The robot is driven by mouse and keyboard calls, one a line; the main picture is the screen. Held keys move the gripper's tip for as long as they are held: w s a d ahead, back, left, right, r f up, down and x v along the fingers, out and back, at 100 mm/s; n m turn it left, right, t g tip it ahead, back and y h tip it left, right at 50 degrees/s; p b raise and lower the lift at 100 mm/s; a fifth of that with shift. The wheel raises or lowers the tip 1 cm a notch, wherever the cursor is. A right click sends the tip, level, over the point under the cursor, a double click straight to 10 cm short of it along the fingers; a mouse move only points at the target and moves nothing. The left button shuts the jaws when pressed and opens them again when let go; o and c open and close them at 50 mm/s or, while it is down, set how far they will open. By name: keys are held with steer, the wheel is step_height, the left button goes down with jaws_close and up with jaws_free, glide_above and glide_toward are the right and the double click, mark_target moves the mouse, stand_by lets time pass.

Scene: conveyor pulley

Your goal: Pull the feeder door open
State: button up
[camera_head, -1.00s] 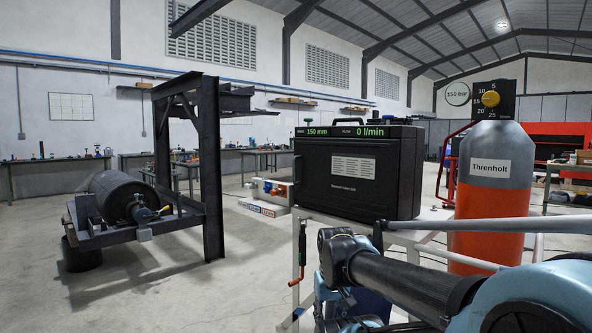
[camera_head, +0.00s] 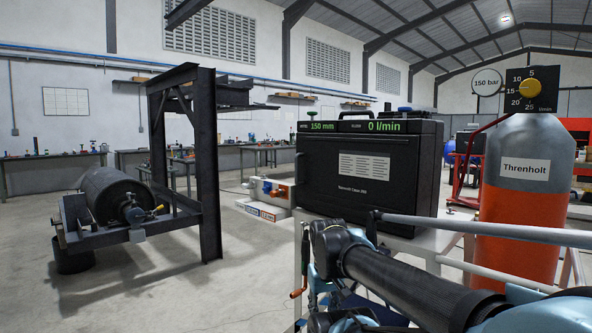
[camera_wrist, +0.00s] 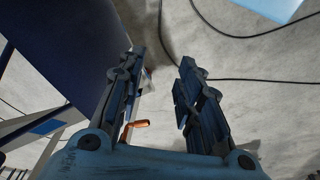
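The feeder appears to be the black case (camera_head: 430,165) with a green display reading 150 mm and 0 l/min. Its broad front panel (camera_head: 325,185), bearing a white label, looks like the door and appears shut. In the head view my arm reaches in front of and below the case, and the fingers cannot be made out. My gripper is not touching the door.
A grey and orange gas cylinder (camera_head: 523,225) with a dial stands at right. White rails (camera_head: 480,226) run beside my arm. An orange-handled tool (camera_head: 299,292) hangs below the case. A steel frame with a black roller (camera_head: 112,195) stands at left. Cables (camera_wrist: 240,79) cross the floor.

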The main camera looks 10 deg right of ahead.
steer(key=w+d+r+n+t+h, duration=0.1)
steer(key=w+r+n+h, duration=0.5)
steer(key=w+r, duration=0.45)
steer(key=w+d+r+n+h, duration=0.2)
steer(key=w+r+n+h, duration=0.2)
steer(key=w+r+n, duration=0.55)
steer(key=w+a+r+n+t+h, duration=0.2)
steer(key=w+a+r+n+h, duration=0.1)
steer(key=w+a+r, duration=0.55)
steer(key=w+a+r+n+t+h, duration=0.25)
steer(key=w+a+r+n, duration=0.2)
steer(key=w+a, duration=0.55)
glide_above(296, 182)
steer(key=w, duration=0.1)
steer(key=shift+d+r+m+h, duration=0.2)
steer(key=shift+r+m+h, duration=0.1)
steer(key=shift+m+h, duration=0.1)
steer(key=shift+c, duration=0.6)
jaws_close()
